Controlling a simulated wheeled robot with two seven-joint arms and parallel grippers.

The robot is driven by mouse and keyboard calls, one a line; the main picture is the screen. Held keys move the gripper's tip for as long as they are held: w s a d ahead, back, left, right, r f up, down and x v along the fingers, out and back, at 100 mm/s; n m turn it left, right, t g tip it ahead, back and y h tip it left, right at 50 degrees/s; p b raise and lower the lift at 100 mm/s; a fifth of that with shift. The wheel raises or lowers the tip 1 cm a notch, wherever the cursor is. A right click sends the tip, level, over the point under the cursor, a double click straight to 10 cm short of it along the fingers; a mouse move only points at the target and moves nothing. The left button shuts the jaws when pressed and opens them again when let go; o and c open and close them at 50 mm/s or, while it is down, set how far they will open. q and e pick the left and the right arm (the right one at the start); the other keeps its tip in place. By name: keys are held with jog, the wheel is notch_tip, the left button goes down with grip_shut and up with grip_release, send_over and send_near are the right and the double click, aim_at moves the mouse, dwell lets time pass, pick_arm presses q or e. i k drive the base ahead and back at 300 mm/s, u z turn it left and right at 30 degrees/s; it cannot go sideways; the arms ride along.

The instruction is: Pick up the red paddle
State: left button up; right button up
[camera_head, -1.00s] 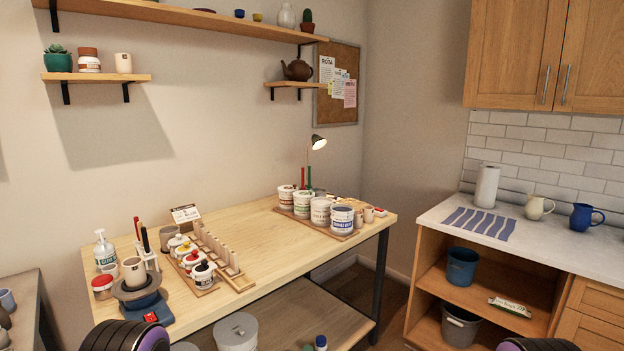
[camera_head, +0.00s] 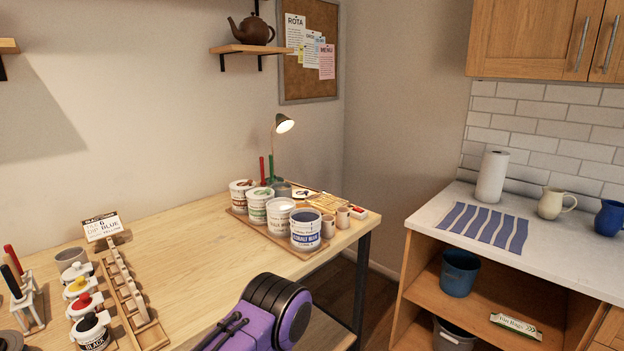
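A tall thin red handle (camera_head: 262,170) stands upright beside a green one (camera_head: 271,168), behind the white tubs at the far end of the wooden table (camera_head: 190,255). Its lower end is hidden, so I cannot tell whether it is the red paddle. Another red handle (camera_head: 11,257) stands in a white rack (camera_head: 28,305) at the left edge. A purple and black link of my arm shows at the bottom middle, over the table's front edge. Neither gripper's fingers show.
White tubs, including one labelled cobalt blue (camera_head: 305,232), stand on a board near the far right corner. A lamp (camera_head: 284,124) rises behind them. Small jars (camera_head: 84,306) and a wooden rack (camera_head: 128,300) stand at left. The table's middle is clear.

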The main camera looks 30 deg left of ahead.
aim_at(263, 185)
jog(key=z, duration=0.05)
jog(key=i, duration=0.9)
jog(key=u, duration=0.25)
